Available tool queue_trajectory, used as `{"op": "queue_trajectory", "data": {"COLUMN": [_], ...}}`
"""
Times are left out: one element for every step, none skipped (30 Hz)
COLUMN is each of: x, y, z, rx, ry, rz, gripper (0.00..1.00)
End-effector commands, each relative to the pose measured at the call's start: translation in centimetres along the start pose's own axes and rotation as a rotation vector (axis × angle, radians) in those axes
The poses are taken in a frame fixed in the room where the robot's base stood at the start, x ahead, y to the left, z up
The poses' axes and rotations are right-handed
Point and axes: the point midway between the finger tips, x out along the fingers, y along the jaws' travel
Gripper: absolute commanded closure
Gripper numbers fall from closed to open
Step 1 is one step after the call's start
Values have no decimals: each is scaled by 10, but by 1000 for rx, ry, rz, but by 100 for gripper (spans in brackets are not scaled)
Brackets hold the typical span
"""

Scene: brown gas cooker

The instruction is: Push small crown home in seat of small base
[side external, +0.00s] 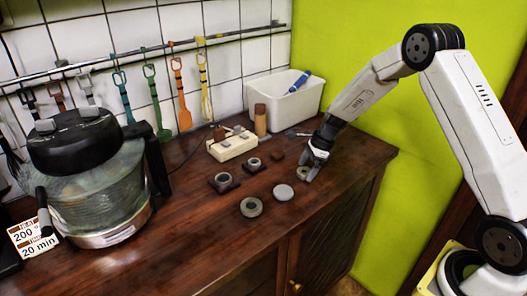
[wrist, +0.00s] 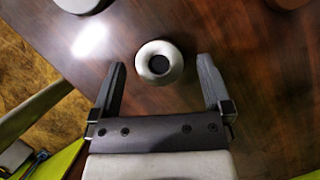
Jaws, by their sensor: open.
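A small pale ring with a dark centre (wrist: 160,62), which may be the small crown, lies on the wooden top between and slightly beyond my fingertips. It also shows under my gripper in the side view (side external: 303,173). My gripper (side external: 314,167) is open and low over the counter, its fingers apart on either side of the ring in the wrist view (wrist: 162,75). Two dark square pieces with grey rings stand to the left; the smaller one (side external: 254,165) may be the small base, and the larger one (side external: 224,182) is nearer the glass cooker.
A larger loose ring (side external: 251,207) and a light grey disc (side external: 284,192) lie towards the front. A small dark brown piece (side external: 278,155) lies left of my gripper. Behind are a cream block (side external: 232,146), a wooden cylinder (side external: 260,120) and a white bin (side external: 285,100). The front counter is clear.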

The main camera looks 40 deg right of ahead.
Motion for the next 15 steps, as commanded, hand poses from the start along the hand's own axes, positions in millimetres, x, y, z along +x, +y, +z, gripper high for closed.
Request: {"op": "queue_trajectory", "data": {"x": [-7,-10,-15,-18,-22,-27,-31,-34,-39,-42,-46,-50,-53,-55,-58], "y": [-1,0,0,0,0,1,1,1,1,1,1,1,1,1,1], "z": [0,0,0,0,0,0,0,1,1,1,1,1,1,0,0], "rx": [0,1,1,1,0,0,0,0,0,1,1,1,1,1,0], "ry": [-1,-1,-1,-1,-1,0,0,0,0,-1,-1,-1,-1,0,0], "rz": [-3,-3,-3,-4,-3,-2,-2,-3,-3,-3,-2,-2,-2,-2,-2], "gripper": [1,1,1,1,1,1,1,1,1,1,1,1,1,1,1]}}
